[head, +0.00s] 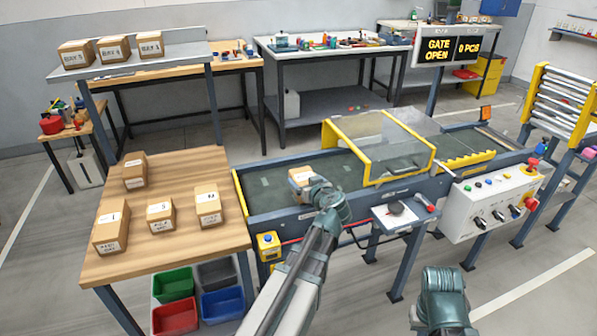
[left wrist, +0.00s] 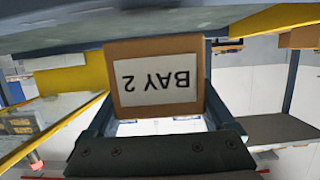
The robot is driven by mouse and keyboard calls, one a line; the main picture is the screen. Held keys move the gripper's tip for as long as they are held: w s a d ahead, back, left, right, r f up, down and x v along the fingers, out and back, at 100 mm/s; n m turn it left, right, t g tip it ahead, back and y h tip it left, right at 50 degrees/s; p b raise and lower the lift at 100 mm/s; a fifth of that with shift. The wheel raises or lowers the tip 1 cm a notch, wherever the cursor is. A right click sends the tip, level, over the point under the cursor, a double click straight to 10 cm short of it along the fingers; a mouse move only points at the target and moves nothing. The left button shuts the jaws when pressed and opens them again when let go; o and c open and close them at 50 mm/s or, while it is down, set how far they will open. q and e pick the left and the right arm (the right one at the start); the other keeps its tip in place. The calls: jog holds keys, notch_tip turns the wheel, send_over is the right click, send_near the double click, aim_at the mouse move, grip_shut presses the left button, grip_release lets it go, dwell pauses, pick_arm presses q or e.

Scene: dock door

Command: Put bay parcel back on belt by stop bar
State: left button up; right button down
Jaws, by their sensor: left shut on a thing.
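A brown parcel (head: 300,178) is over the near left part of the dark green belt (head: 268,192). My left gripper (head: 314,186) is shut on it. In the left wrist view the parcel (left wrist: 155,80) shows a white label reading "BAY 2", upside down in the picture, between the two fingers. I cannot tell whether its base touches the belt. A yellow toothed bar (head: 466,161) lies along the belt's near side, right of the hood; I cannot tell if it is the stop bar. My right gripper (head: 445,322) is at the bottom right, its fingers not clearly shown.
A yellow-framed clear hood (head: 380,145) spans the belt right of the parcel. Several parcels stand on the wooden table (head: 175,245), and 3 on the shelf (head: 135,65). A control box (head: 490,205) is at the right. A sign (head: 447,49) reads "GATE OPEN" and "0 PCS".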

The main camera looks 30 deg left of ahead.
pick_arm(q)
jog(key=s+d, duration=0.6)
jog(key=d, duration=0.1)
notch_tip(320, 180, up, 15)
jog(key=p, duration=1.4)
jog(key=shift+d+p, duration=0.15)
jog(key=shift+p, duration=0.2)
